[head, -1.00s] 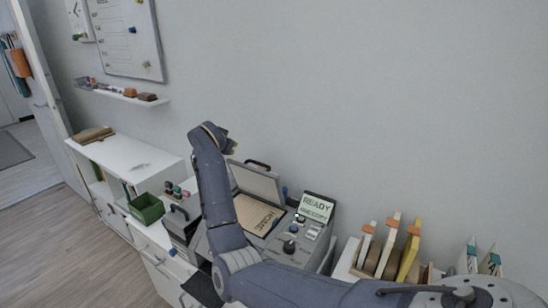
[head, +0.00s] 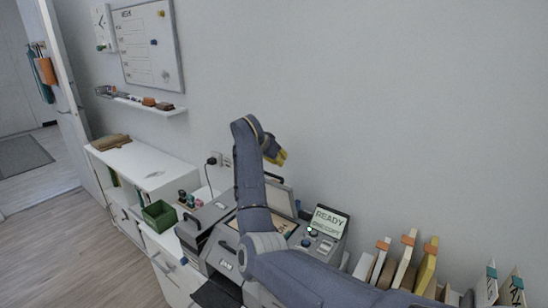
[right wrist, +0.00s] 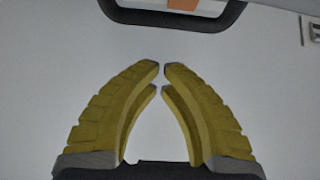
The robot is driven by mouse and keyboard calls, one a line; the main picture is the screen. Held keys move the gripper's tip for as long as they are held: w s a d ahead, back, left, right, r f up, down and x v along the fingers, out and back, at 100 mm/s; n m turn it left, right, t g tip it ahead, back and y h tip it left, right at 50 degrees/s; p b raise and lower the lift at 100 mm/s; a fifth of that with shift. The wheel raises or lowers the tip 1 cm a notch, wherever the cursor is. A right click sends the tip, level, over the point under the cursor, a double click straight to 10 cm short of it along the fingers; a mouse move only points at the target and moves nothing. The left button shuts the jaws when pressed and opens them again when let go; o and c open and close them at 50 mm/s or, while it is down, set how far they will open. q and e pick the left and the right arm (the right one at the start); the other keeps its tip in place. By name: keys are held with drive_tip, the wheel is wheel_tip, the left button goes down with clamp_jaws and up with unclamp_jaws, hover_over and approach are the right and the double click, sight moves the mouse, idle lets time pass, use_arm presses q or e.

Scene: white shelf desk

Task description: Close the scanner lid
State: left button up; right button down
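The grey scanner (head: 222,252) stands on the white desk against the wall. Its lid (head: 281,199) is raised, with a tan sheet on the bed in front of it. My right arm crosses in front and hides part of the lid and bed. My right gripper (head: 280,157), with yellow fingers, is above the lid near the wall. In the right wrist view the fingertips (right wrist: 161,71) nearly meet, with nothing between them. A dark handle (right wrist: 172,17), seemingly the lid's, lies ahead of them across a pale surface. My left gripper is out of view.
A READY screen (head: 328,222) stands right of the lid. Upright books (head: 405,262) are farther right. A green bin (head: 160,216) and small stamps (head: 187,198) are to the left. A wall shelf (head: 140,102) and whiteboard (head: 148,45) are at the upper left.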

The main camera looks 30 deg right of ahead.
drive_tip(key=shift+s+a+f, duration=0.15)
drive_tip(key=shift+a+f, duration=0.15)
drive_tip(key=shift+f, duration=0.5)
drive_tip(key=shift+s+a+f, duration=0.1)
drive_tip(key=shift+a+f, duration=0.2)
drive_tip(key=shift+f, duration=0.45)
